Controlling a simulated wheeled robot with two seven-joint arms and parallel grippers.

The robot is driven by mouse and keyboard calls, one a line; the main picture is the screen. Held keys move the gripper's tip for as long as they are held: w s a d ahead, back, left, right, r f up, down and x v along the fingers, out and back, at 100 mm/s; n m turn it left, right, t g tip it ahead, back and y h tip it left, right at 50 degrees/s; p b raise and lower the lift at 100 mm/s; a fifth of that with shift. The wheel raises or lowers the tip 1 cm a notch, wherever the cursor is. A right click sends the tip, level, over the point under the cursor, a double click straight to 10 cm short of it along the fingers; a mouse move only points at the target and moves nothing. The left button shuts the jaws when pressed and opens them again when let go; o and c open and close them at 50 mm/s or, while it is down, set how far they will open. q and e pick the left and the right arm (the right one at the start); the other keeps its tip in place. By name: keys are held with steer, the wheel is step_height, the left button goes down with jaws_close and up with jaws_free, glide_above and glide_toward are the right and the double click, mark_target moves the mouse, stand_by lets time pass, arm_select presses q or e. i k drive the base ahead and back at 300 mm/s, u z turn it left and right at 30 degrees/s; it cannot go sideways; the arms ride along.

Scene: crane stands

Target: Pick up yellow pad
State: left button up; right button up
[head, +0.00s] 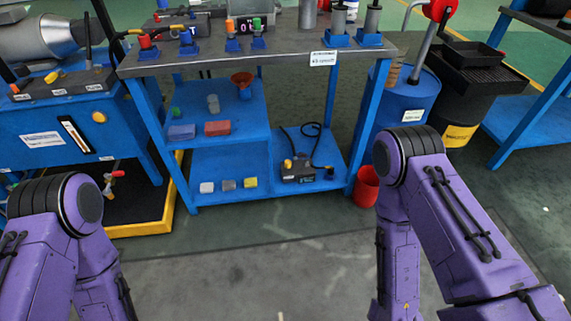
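The yellow pad (251,182) is a small block on the bottom shelf (270,196) of the blue workbench. It is the rightmost of a row of three small blocks. A grey block (229,185) is just left of it, and a white block (207,187) is at the row's left end. My two purple arms come in from the lower left and lower right, both well in front of the bench. Neither gripper shows in the head view. Nothing covers the yellow pad.
Right of the pad, a dark device (297,171) with a cable sits on the bottom shelf. The middle shelf holds a blue block (182,132), a red block (217,128) and a red funnel (242,79). A red bucket (367,187) stands beside the bench. The floor in front is clear.

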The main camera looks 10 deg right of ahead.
mark_target(251, 183)
steer(key=z, duration=1.2)
steer(key=i, duration=1.05)
steer(key=u, duration=2.75)
